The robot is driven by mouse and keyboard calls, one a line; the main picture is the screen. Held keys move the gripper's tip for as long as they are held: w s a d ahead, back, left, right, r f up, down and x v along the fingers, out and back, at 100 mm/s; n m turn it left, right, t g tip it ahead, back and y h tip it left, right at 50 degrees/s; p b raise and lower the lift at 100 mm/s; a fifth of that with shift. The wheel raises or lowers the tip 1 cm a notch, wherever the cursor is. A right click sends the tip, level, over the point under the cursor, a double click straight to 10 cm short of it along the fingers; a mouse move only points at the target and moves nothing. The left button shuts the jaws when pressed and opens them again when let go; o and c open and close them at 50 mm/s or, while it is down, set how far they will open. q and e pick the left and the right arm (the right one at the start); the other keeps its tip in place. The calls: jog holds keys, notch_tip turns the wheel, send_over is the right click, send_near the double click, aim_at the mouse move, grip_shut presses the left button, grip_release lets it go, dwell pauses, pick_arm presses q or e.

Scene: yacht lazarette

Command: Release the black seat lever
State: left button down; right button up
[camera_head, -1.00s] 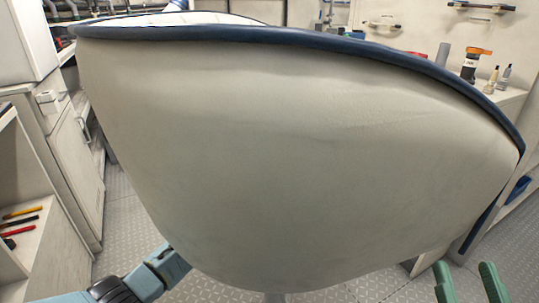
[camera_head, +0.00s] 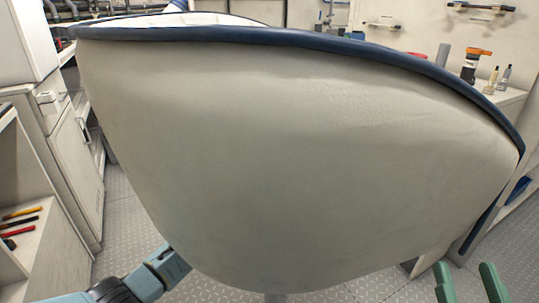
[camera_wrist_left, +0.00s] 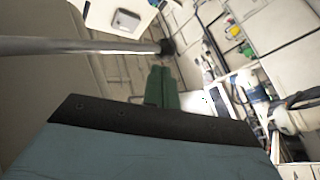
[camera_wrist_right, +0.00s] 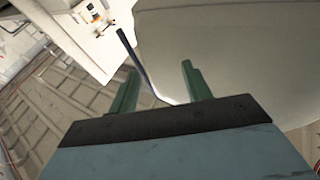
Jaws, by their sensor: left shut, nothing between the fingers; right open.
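A large pale grey-beige shell with a dark blue rim, which looks like the seat (camera_head: 300,150), fills the middle of the head view. My left arm passes under its lower left edge, so the left gripper is hidden there. In the left wrist view the left gripper (camera_wrist_left: 163,88) is shut and empty. A grey metal rod (camera_wrist_left: 80,46) with a black end (camera_wrist_left: 167,47) crosses above its fingers; I cannot tell whether this is the lever or a post. No black lever shows clearly. My right gripper (camera_head: 467,283) is open and empty, right of the shell.
A white cabinet (camera_head: 75,160) and a shelf with coloured-handled tools (camera_head: 20,230) stand at the left. A counter with bottles (camera_head: 493,80) is at the right. Bare patterned floor (camera_head: 125,235) shows at the lower left.

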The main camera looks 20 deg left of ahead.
dwell(0.8)
pick_arm(q)
jog(key=shift+w+d, duration=0.3)
jog(key=shift+d, duration=0.05)
pick_arm(e)
jog(key=shift+f, duration=0.2)
jog(key=shift+s+r+t, duration=0.25)
jog(key=shift+r+t, duration=0.15)
jog(key=shift+r, duration=0.25)
dwell(0.5)
pick_arm(q)
jog(key=shift+w+d, duration=0.15)
pick_arm(e)
jog(key=shift+s+r, duration=0.1)
jog(key=shift+r, duration=0.1)
